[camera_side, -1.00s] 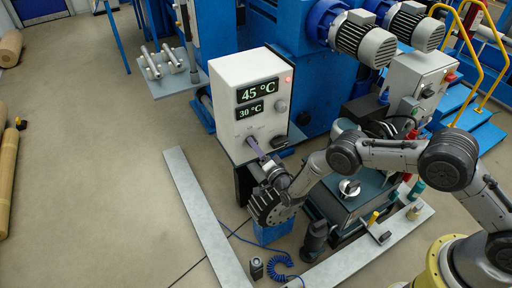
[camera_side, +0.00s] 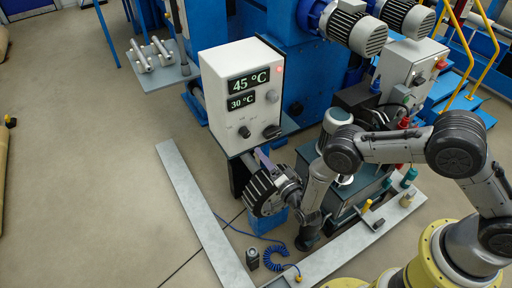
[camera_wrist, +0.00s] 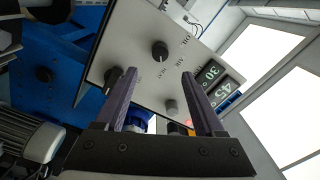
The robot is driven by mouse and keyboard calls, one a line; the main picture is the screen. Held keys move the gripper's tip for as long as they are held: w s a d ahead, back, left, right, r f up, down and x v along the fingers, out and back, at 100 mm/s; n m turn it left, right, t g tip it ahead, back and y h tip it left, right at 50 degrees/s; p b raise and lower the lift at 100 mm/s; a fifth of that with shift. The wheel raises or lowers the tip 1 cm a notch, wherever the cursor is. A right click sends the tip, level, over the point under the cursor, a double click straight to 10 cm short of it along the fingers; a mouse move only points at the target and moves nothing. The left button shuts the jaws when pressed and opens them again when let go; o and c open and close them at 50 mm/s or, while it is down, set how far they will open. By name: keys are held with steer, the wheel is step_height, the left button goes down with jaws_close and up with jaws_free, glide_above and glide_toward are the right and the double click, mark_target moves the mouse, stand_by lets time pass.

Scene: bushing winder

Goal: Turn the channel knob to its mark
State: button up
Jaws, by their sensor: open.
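A white control box (camera_side: 229,112) has a dark selector knob (camera_side: 244,131) low on its face, with small lettering around it. In the wrist view this knob (camera_wrist: 160,50) lies just beyond the gap between my fingertips. A larger black knob (camera_side: 272,131) sits to its right, and a grey knob (camera_side: 271,96) is higher, beside the displays. My gripper (camera_side: 262,157) is open and empty, in front of and below the panel, apart from the knobs. Its fingers (camera_wrist: 159,75) also show in the wrist view.
The displays (camera_side: 250,82) read 45 °C and 30 °C, with a red light above. A dark bench with a metal cylinder (camera_side: 340,117) stands right of the box. Pale floor rails (camera_side: 200,212) and a coiled blue hose (camera_side: 274,260) lie below.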

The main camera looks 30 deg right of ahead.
steer(key=s, duration=0.3)
steer(key=shift+s, duration=0.25)
steer(key=shift+d, duration=0.1)
